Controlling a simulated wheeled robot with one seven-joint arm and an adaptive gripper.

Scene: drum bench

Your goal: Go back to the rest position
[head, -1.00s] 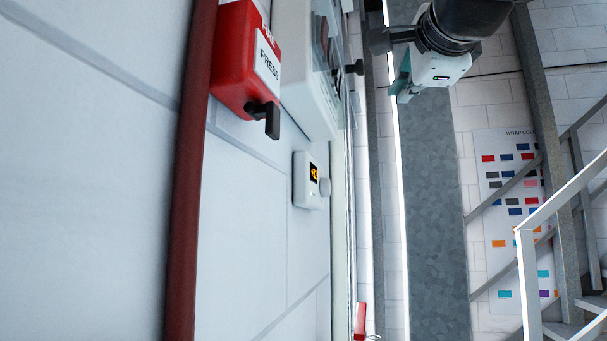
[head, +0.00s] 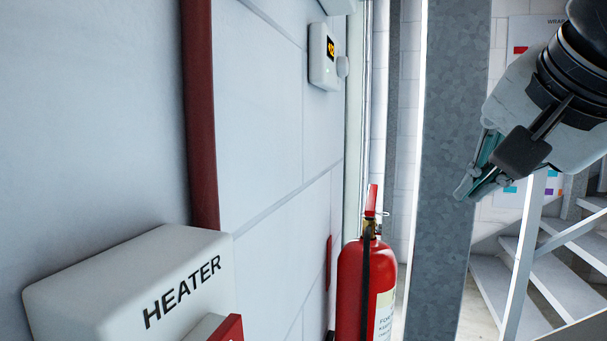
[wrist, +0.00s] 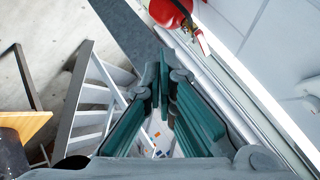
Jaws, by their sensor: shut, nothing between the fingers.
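My gripper (head: 468,190) hangs at the right of the head view, in front of a grey steel column and the stairs. Its fingers point down and to the left and are shut with nothing held. In the wrist view my gripper (wrist: 165,62) shows its green-lined fingers meeting at the tips, clear of any object.
On the wall at left are a white HEATER box (head: 130,285), a dark red pipe (head: 200,120) and a small dial unit (head: 324,58). A red fire extinguisher (head: 362,285) stands beside the column (head: 450,110). White stairs (head: 535,285) are at the right.

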